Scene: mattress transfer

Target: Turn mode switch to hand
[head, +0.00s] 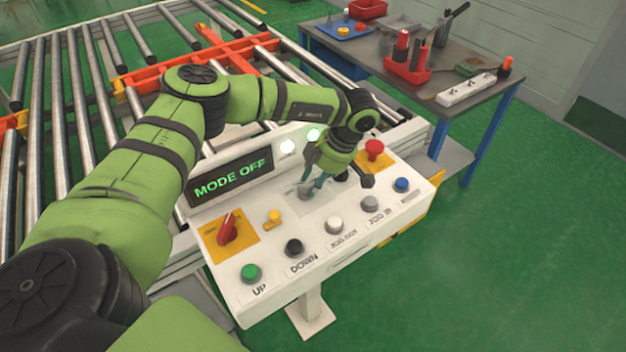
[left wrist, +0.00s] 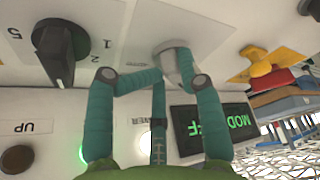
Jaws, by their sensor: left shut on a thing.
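The white control panel (head: 322,253) shows a display (head: 230,180) reading MODE OFF in green. My left gripper (head: 311,187) reaches down onto the middle of the panel. Its teal fingers are shut on a grey knob, which I take to be the mode switch (left wrist: 171,49), between the yellow switch and the black dial in the left wrist view. In the head view the fingers hide much of this knob, and its markings cannot be read. My right gripper is not in view.
Near the knob are a yellow switch (head: 272,217), a red rotary handle (head: 229,228), a black dial (left wrist: 60,45) and a red mushroom button (head: 374,149). Several push buttons line the front edge. A roller conveyor (head: 62,100) lies behind; a workbench (head: 400,80) stands at the back right.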

